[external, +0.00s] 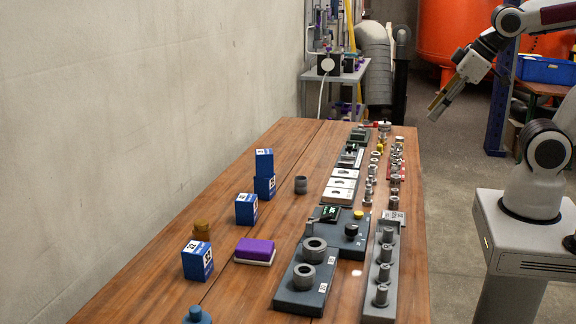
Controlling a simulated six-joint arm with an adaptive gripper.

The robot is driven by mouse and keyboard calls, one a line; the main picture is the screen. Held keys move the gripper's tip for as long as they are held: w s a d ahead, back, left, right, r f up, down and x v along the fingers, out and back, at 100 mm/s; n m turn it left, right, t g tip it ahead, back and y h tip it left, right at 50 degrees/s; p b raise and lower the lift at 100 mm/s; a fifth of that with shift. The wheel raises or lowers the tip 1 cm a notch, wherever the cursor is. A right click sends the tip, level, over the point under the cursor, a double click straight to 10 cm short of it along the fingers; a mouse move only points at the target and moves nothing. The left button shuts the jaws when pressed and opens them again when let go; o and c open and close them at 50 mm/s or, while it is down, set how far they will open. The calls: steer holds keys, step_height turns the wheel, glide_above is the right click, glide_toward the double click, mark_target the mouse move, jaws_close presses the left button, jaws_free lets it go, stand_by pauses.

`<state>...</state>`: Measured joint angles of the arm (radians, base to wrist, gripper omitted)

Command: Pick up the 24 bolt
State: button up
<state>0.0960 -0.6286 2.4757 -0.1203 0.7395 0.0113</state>
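Several small metal bolt-like parts (394,177) stand along the right side of the wooden table (150,285). The size markings are too small to read, so I cannot tell which part is the 24 bolt. My gripper (434,112) hangs in the air beyond the table's right edge, pointing down and left. It is clear of all the parts. No held object is visible, and I cannot tell whether its fingers are open or shut.
A grey rail (375,311) with upright cylinders lies at the front right, beside a dark fixture (290,297) with rings. Blue boxes (246,210) and a purple-and-white block (255,247) stand left of centre. The left side is mostly clear, with a wall beyond.

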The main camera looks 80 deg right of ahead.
steer(key=w+d+f+t+h, duration=0.1)
steer(key=w+d+h, duration=0.2)
steer(key=w+d, duration=0.95)
steer(key=n+t, duration=0.2)
glide_above(372, 174)
steer(key=d, duration=0.1)
step_height(372, 174, down, 6)
steer(key=s+d+f+t+y, duration=0.1)
steer(key=s+f+y, duration=0.1)
steer(key=f, duration=0.4)
steer(key=s+d+f+n+t+y, duration=0.1)
steer(key=s+f+y, duration=0.1)
steer(key=f, duration=0.3)
steer(key=s+d+f+t+y, duration=0.1)
steer(key=s+f+y, duration=0.1)
steer(key=f, duration=0.4)
steer(key=shift+d+f+y, duration=0.25)
steer(key=shift+f+y, duration=0.05)
steer(key=shift+y, duration=0.5)
steer(key=shift+s+a+f+t+y, duration=0.2)
steer(key=shift+s+a+t+y, duration=0.15)
steer(key=shift+s+t, duration=0.15)
steer(key=shift+w, duration=0.15)
steer(key=shift+x, duration=1.2)
